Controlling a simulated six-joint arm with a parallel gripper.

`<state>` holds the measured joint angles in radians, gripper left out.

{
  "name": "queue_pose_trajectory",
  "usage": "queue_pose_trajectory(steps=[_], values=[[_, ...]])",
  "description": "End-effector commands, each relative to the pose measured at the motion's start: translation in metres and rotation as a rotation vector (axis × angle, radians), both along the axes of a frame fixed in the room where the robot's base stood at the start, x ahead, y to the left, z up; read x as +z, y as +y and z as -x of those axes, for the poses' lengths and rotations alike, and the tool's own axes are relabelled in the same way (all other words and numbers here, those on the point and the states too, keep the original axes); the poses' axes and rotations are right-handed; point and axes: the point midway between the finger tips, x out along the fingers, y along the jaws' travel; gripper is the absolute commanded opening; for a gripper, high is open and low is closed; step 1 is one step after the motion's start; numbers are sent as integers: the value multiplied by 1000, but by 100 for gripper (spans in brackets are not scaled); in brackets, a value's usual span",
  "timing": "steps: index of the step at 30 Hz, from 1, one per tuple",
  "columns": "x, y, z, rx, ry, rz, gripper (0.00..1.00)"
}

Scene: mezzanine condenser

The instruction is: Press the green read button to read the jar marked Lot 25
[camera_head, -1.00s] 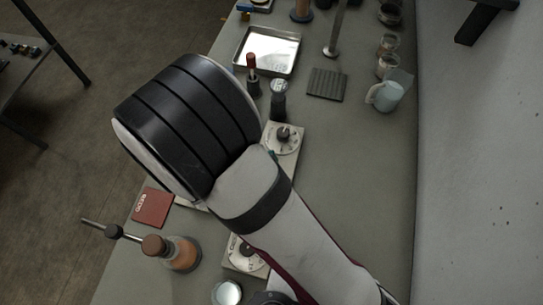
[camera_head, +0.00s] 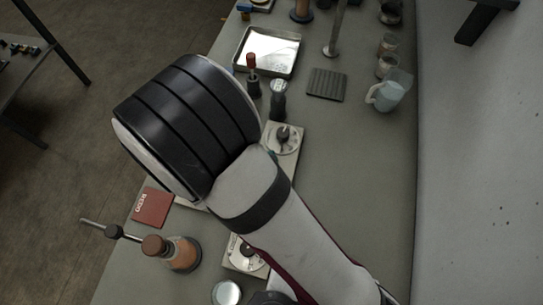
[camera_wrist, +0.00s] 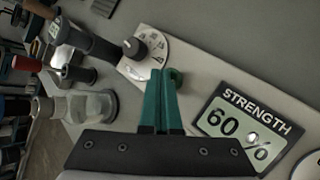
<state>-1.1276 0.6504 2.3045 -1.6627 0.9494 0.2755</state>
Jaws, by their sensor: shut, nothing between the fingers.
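My gripper (camera_wrist: 162,76) has green fingers pressed together, with nothing between them. In the wrist view its tips are over a pale panel (camera_wrist: 200,84). A round green button (camera_wrist: 177,77) shows just right of the fingertips, partly hidden by them; I cannot tell whether they touch. A display on the panel (camera_wrist: 238,128) reads "STRENGTH 60 %". A clear glass jar (camera_wrist: 92,106) stands left of the gripper; no Lot 25 marking is legible. In the head view my arm hides the gripper and most of the panel.
A dial with a black knob (camera_wrist: 150,45) sits beyond the fingertips. A dark handheld device (camera_wrist: 82,38) stands near it. In the head view a metal tray (camera_head: 267,51), a ribbed dark pad (camera_head: 326,85), a pitcher (camera_head: 387,93) and a red book (camera_head: 152,207) lie around. The right bench is mostly clear.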

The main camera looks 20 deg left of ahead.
Motion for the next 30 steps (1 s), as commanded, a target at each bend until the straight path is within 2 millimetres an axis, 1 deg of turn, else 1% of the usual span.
queue_pose_trajectory(steps=[7,17,30], values=[[14,0,0,-1,0,-1,0],[17,0,0,-1,-1,-1,0],[60,0,0,-1,-1,-3,0]])
